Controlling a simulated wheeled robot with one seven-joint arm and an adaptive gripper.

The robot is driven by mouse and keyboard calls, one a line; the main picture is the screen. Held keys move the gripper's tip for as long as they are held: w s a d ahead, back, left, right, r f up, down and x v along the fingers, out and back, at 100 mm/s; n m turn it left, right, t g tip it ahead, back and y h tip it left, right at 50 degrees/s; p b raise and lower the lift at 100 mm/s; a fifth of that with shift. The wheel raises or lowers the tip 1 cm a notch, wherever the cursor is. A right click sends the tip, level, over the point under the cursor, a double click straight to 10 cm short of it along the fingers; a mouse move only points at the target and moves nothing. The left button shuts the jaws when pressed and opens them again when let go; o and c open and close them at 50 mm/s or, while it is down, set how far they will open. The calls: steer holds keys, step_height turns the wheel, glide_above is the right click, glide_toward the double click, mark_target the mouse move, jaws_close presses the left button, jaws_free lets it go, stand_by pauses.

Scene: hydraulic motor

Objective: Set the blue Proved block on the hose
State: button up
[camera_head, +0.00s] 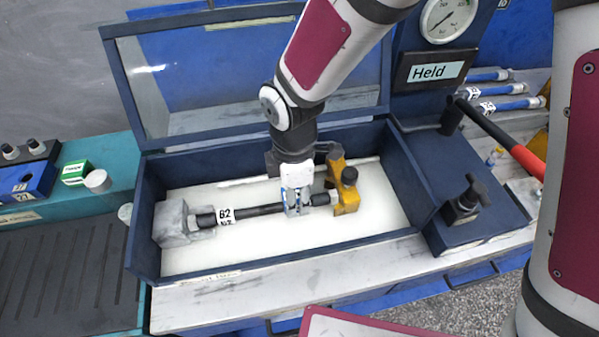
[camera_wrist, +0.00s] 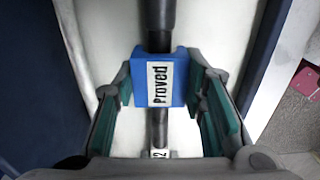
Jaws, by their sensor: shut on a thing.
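The blue Proved block (camera_wrist: 158,80) sits between the fingers of my gripper (camera_wrist: 160,90) in the wrist view, its white label facing the camera. The black hose (camera_wrist: 159,125) runs lengthwise behind or under the block and shows on both sides of it. In the head view, my gripper (camera_head: 296,205) points down over the right part of the hose (camera_head: 258,211), which carries a B2 tag. The fingers hide most of the block there. I cannot tell whether the block rests on the hose or is just above it.
The hose lies in an open dark blue box (camera_head: 205,271) between a grey metal block (camera_head: 181,223) and a yellow fitting (camera_head: 346,190). The raised clear lid (camera_head: 150,110) stands behind my arm. A panel with a gauge (camera_head: 447,18) and a Held sign (camera_head: 432,72) stands right.

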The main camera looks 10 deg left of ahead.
steer(key=shift+f+b, duration=0.5)
steer(key=shift+f, duration=0.3)
steer(key=o, duration=1)
steer(key=shift+r, duration=0.15)
step_height(320, 180, up, 12)
